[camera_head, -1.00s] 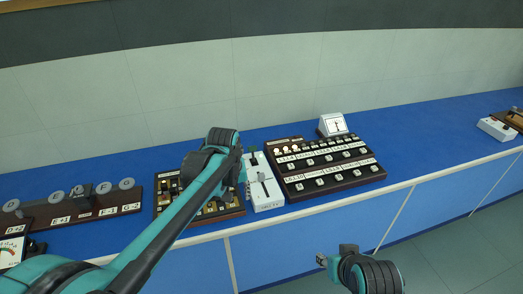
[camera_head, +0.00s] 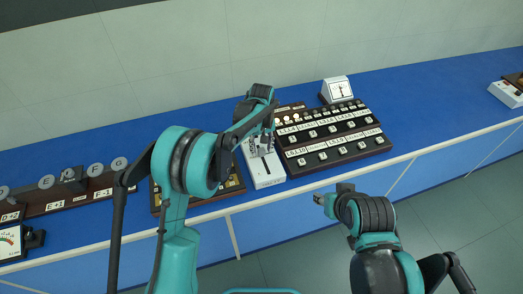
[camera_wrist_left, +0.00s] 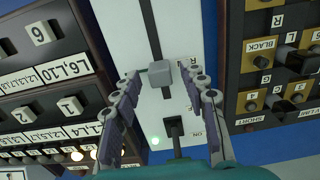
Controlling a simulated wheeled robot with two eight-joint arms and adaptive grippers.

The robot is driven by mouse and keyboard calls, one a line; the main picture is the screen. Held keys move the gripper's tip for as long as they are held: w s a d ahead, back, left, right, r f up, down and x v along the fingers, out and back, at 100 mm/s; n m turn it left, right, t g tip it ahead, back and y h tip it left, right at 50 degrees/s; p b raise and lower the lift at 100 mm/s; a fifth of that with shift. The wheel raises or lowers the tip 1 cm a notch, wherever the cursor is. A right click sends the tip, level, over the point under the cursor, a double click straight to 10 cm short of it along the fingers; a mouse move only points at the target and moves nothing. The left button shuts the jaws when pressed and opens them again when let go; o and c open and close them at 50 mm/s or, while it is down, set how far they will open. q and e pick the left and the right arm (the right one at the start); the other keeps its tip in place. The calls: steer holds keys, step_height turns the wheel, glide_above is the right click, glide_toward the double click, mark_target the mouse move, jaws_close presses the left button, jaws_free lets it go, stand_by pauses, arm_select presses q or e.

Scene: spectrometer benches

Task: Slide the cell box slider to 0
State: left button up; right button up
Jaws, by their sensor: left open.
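The cell box is a white box (camera_head: 266,174) with a dark lengthwise slot, on the blue bench in the head view. In the left wrist view its white top (camera_wrist_left: 128,22) fills the middle. The grey slider knob (camera_wrist_left: 160,73) sits in the slot. My left gripper (camera_wrist_left: 164,88) is open, its two fingers on either side of the knob with gaps visible. In the head view my left gripper (camera_head: 260,139) is over the far part of the box. My right gripper (camera_head: 322,199) is in front of the bench, away from the box; its fingers are too small to read.
A dark panel with labelled square keys (camera_head: 330,140) stands right beside the box. A dark panel with brass parts (camera_head: 232,184) is on its left. A white meter (camera_head: 337,90) stands behind.

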mark_target(269, 173)
arm_select(q)
steer(key=shift+f, duration=0.55)
steer(key=shift+c, duration=0.4)
jaws_close()
steer(key=shift+s+d, duration=0.15)
steer(key=shift+s, duration=0.3)
steer(key=s, duration=0.2)
steer(key=s+d, duration=0.1)
steer(key=s, duration=0.1)
steer(key=s+d, duration=0.1)
steer(key=s, duration=0.1)
steer(key=shift+s+d+b, duration=0.1)
steer(key=shift+s+b, duration=0.25)
steer(key=shift+b, duration=0.05)
steer(key=shift+s, duration=0.25)
